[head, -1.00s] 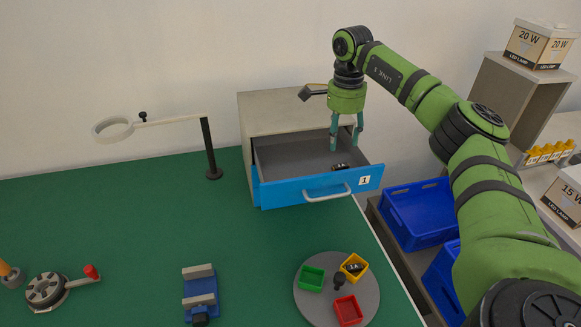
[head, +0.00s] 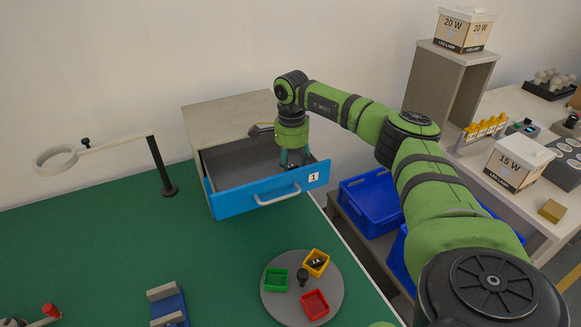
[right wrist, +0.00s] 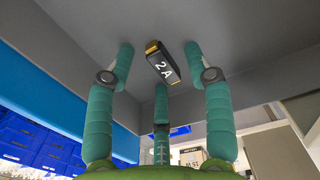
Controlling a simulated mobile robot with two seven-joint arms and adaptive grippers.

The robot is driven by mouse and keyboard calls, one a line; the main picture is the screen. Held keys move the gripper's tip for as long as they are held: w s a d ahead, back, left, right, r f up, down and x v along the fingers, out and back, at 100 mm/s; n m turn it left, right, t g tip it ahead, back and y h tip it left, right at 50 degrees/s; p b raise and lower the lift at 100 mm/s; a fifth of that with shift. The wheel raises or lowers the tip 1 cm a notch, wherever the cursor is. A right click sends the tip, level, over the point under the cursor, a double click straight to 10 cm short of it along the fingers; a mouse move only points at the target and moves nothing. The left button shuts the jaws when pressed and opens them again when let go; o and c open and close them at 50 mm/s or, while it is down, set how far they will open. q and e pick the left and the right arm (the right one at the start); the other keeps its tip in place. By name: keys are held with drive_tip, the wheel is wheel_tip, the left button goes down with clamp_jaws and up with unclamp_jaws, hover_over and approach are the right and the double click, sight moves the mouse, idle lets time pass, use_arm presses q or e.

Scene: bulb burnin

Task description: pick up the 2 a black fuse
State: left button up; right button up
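The 2 A black fuse (right wrist: 162,63), a dark block with gold ends and a white "2 A" label, lies on the grey drawer floor in the right wrist view. My right gripper (head: 294,160) points down into the open blue-fronted drawer (head: 235,199) marked 1. In the right wrist view its teal fingers (right wrist: 160,72) are spread around the fuse, with visible gaps to the side fingers; contact with the third finger is unclear. In the head view the fuse is hidden behind the gripper and drawer front. My left gripper is not in view.
A round grey turntable (head: 276,308) holds green, red and yellow bins; the yellow bin (head: 317,263) holds a dark item. A magnifier stand (head: 161,170) stands left of the drawer. Blue crates (head: 370,205) are at right. The green table's middle is clear.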

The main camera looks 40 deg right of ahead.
drive_tip(key=c, duration=0.8)
drive_tip(key=shift+o, duration=0.2)
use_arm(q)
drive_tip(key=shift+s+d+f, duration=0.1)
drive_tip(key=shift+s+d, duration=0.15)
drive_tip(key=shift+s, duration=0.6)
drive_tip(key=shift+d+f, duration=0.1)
use_arm(e)
drive_tip(key=shift+r, duration=0.15)
